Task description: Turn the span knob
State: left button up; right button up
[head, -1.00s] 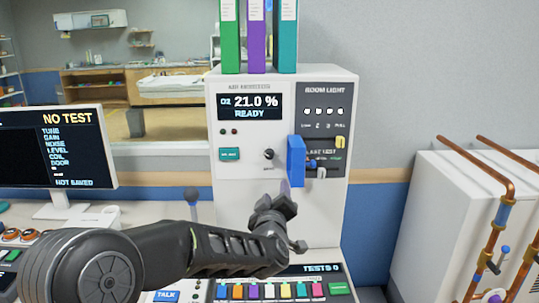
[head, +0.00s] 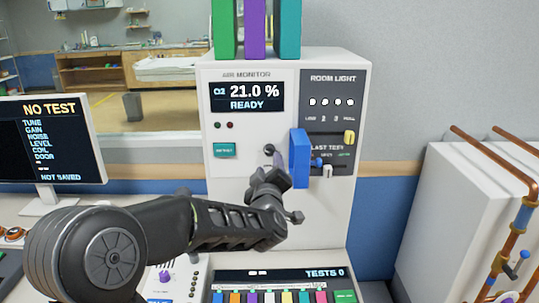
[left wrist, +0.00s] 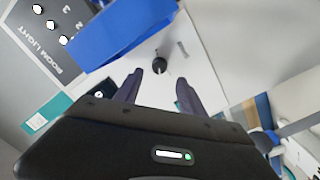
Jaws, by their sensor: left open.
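The span knob is a small round black knob (head: 269,150) on the white air monitor (head: 230,200), below its display reading 21.0 % READY. My left gripper (head: 278,166) is just below and right of the knob in the head view, in front of the panel. In the left wrist view, the knob (left wrist: 159,65) lies just beyond the fingertips, roughly centred between the two open fingers (left wrist: 160,82). Nothing is between the fingers, and I see no contact with the knob. The knob's label is too small to read. My right gripper is not in view.
A blue block-like part (head: 299,158) stands out from the panel right beside my gripper; it fills the upper left wrist view (left wrist: 120,38). Binders (head: 255,28) stand on the monitor. Below is a row of coloured keys (head: 270,297). A screen (head: 50,140) stands left.

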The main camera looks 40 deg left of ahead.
aim_at(270, 153)
pick_arm(q)
jog(key=p+x, duration=0.1)
jog(key=x, duration=0.5)
jog(key=shift+r+p, duration=0.1)
jog(key=shift+p, duration=0.3)
jog(key=shift+w+a, duration=0.3)
jog(key=shift+c, duration=0.2)
grip_shut()
